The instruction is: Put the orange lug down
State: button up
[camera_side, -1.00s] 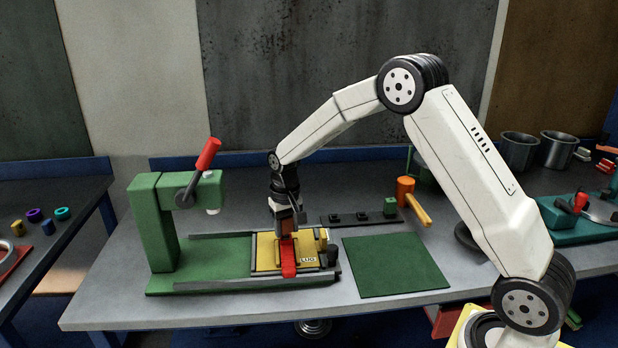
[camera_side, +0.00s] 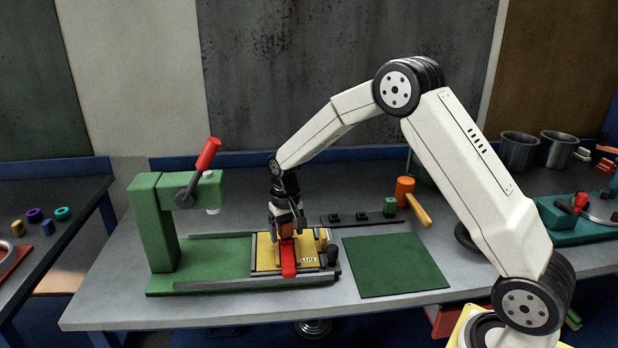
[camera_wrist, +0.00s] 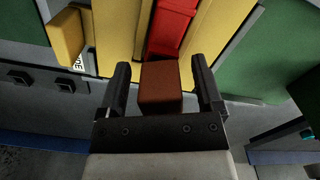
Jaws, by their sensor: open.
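The orange lug (camera_wrist: 161,84) is a small block, brownish in the shade. In the wrist view it stands between the two fingers of my gripper (camera_wrist: 162,88), with a gap on each side. My gripper is open around it, not gripping it. In the side view my gripper (camera_side: 286,218) is low over the yellow fixture (camera_side: 265,252), and the lug (camera_side: 287,230) shows under it at the back end of the red strip (camera_side: 288,260). The red strip (camera_wrist: 171,27) also shows in the wrist view, just beyond the lug. The lug's underside is hidden.
The fixture sits between rails on a green press base (camera_side: 215,252), with the red-handled press (camera_side: 155,220) at left. A bare green mat (camera_side: 395,265) lies at right.

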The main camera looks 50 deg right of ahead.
jog(key=shift+r, duration=0.1)
notch_tip(320, 180, up, 12)
jog(key=shift+r, duration=0.1)
dwell(0.6)
dwell(0.5)
jog(key=s+a+f+n+t, duration=0.1)
jog(key=s+a+f+n, duration=0.1)
jog(key=s, duration=0.8)
jog(key=s+a+f+n+t, duration=0.1)
jog(key=s+a+f, duration=0.3)
jog(key=s, duration=0.7)
notch_tip(320, 180, down, 3)
jog(key=shift+s+a+r+n+t, duration=0.15)
jog(key=shift+s+a+n+t, duration=0.15)
jog(key=shift+n, duration=0.5)
